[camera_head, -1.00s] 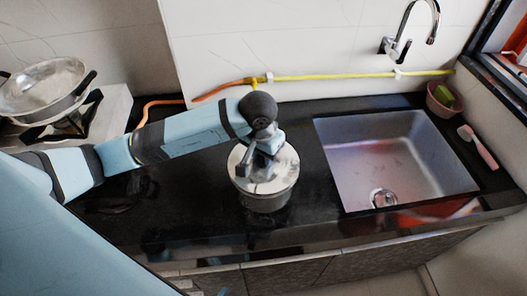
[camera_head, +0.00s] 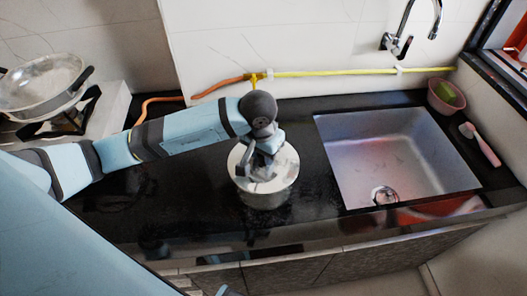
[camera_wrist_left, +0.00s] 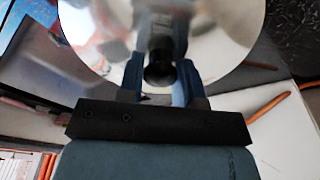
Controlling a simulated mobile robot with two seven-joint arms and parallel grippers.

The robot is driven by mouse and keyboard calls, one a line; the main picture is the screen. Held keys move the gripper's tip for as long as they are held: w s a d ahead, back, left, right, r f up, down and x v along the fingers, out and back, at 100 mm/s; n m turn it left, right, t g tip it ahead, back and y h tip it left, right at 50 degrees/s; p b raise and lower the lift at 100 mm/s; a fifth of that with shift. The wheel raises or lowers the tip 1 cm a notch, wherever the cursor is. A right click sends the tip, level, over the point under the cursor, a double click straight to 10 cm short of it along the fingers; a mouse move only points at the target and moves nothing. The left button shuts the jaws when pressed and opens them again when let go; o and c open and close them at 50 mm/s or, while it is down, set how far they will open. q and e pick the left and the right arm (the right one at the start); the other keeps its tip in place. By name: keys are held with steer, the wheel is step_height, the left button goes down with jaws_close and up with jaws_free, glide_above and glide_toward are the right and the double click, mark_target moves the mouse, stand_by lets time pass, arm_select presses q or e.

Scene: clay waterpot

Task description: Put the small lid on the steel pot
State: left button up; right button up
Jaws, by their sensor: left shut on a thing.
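The steel pot (camera_head: 266,199) stands on the black counter, left of the sink. The small lid (camera_head: 287,164), a shiny round disc, lies over the pot's mouth and looks about level. I cannot tell whether its rim touches the pot all round. My left gripper (camera_head: 262,167) points down over the lid's middle and is shut on its knob. In the left wrist view the lid (camera_wrist_left: 222,30) fills the top, and its dark knob (camera_wrist_left: 158,73) sits between the fingers. The pot's inside is hidden under the lid. My right gripper is not in view.
A pan (camera_head: 40,88) sits on a stove at the left. The sink (camera_head: 400,160) with its faucet (camera_head: 395,45) is at the right. A pink bowl (camera_head: 445,97) and a brush (camera_head: 480,145) lie beyond it. A yellow pipe (camera_head: 350,73) runs along the wall.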

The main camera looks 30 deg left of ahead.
arm_select(q)
steer(key=shift+s+f+b, duration=0.1)
steer(key=shift+f+b, duration=0.4)
steer(key=shift+b, duration=0.1)
stand_by(0.7)
steer(key=shift+c, duration=0.4)
steer(key=o, duration=1.1)
steer(key=shift+o, duration=0.2)
step_height(320, 180, up, 14)
steer(key=s, duration=0.1)
steer(key=shift+s, duration=0.35)
